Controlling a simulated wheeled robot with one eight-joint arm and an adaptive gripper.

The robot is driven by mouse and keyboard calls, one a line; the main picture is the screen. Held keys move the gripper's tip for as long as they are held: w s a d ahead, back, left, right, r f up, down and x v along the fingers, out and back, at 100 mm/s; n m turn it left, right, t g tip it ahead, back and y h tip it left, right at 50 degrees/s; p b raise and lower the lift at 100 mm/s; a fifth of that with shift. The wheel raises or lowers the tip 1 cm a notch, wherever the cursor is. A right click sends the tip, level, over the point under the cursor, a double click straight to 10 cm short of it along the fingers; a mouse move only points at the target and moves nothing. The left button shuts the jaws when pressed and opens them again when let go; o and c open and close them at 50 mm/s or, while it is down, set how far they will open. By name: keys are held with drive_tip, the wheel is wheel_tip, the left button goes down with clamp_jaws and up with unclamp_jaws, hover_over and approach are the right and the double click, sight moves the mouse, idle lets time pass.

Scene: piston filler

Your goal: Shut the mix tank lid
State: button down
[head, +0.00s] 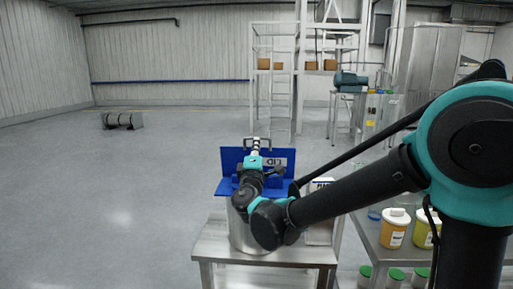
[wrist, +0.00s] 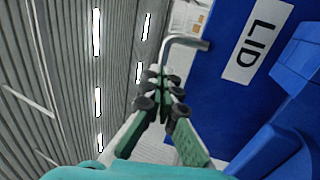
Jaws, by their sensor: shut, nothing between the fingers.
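The mix tank (head: 239,231) is a silver cylinder on a metal table, partly hidden behind my arm. Its blue lid (head: 231,158) stands up, open, at the top of the tank, with a white "LID" label. A grey bar handle (wrist: 185,42) sticks out from the lid's edge in the wrist view. My gripper (head: 255,145) is in front of the raised lid, close to its upper edge. In the wrist view my gripper (wrist: 158,80) has its fingers together and empty, beside the lid (wrist: 212,95) and just short of the handle. Contact with the lid cannot be told.
A steel table (head: 206,248) carries the tank. To the right, another bench (head: 405,262) holds yellow and orange tubs (head: 394,229), with green-lidded jars below. A metal frame with a ladder stands behind.

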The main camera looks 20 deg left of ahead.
drive_tip(key=shift+w, duration=0.15)
drive_tip(key=w+a+g+h, duration=0.2)
drive_tip(key=w+a+g, duration=0.1)
drive_tip(key=w+g, duration=0.85)
drive_tip(key=w+a+f+g+h, duration=0.2)
drive_tip(key=w+f+g, duration=0.4)
drive_tip(key=w+f, duration=0.3)
drive_tip(key=shift+s+x, duration=0.25)
drive_tip(key=shift+x, duration=1.15)
drive_tip(key=shift+d+f, duration=0.1)
drive_tip(key=shift+f, duration=0.05)
